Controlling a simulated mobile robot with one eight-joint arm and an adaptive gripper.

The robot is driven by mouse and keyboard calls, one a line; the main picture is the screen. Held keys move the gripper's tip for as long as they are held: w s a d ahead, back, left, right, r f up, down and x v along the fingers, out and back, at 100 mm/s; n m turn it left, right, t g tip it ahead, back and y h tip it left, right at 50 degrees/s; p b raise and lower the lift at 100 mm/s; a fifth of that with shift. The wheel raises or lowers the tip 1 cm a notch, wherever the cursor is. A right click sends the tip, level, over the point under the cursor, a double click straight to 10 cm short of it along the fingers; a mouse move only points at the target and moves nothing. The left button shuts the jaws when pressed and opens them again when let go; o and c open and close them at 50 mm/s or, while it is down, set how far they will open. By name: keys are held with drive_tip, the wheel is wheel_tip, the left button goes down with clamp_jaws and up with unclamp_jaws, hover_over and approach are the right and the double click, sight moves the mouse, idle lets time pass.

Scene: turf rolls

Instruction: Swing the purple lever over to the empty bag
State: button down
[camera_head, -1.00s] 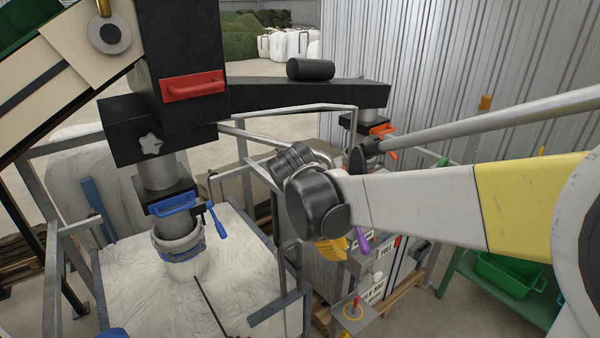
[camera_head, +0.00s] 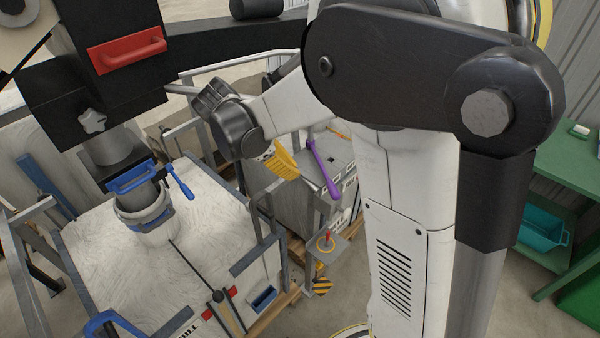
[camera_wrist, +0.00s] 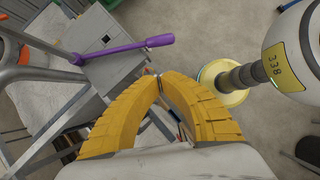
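The purple lever (camera_head: 323,170) stands tilted beside the rear bagging frame in the head view. It also crosses the upper left of the wrist view (camera_wrist: 125,47), with a knob at its right end. My gripper (camera_head: 292,176), with yellow fingers, is just left of the lever in the head view, apart from it. In the wrist view its fingertips (camera_wrist: 157,77) meet with nothing seen between them. A large white bag (camera_head: 205,225) hangs under the blue-clamped spout and looks filled. The rear bag is mostly hidden by my arm, so I cannot tell whether it is empty.
A small control box with a red switch (camera_head: 326,243) stands below the lever. Metal frame posts (camera_head: 256,212) stand close left of my gripper. A blue side handle (camera_head: 181,181) is on the front spout. A green bench (camera_head: 570,170) is at the right.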

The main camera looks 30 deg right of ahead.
sight(323, 171)
drive_tip(key=x, duration=0.3)
drive_tip(key=d+x, duration=0.1)
drive_tip(key=x, duration=0.3)
drive_tip(key=r+b+x, duration=0.1)
drive_tip(key=x, duration=0.2)
drive_tip(key=shift+s+d+f, duration=0.1)
drive_tip(key=shift+d+f, duration=0.2)
drive_tip(key=shift+d, duration=0.05)
drive_tip(key=shift+s+d+f, duration=0.1)
drive_tip(key=shift+d+f, duration=0.1)
drive_tip(key=shift+d, duration=0.2)
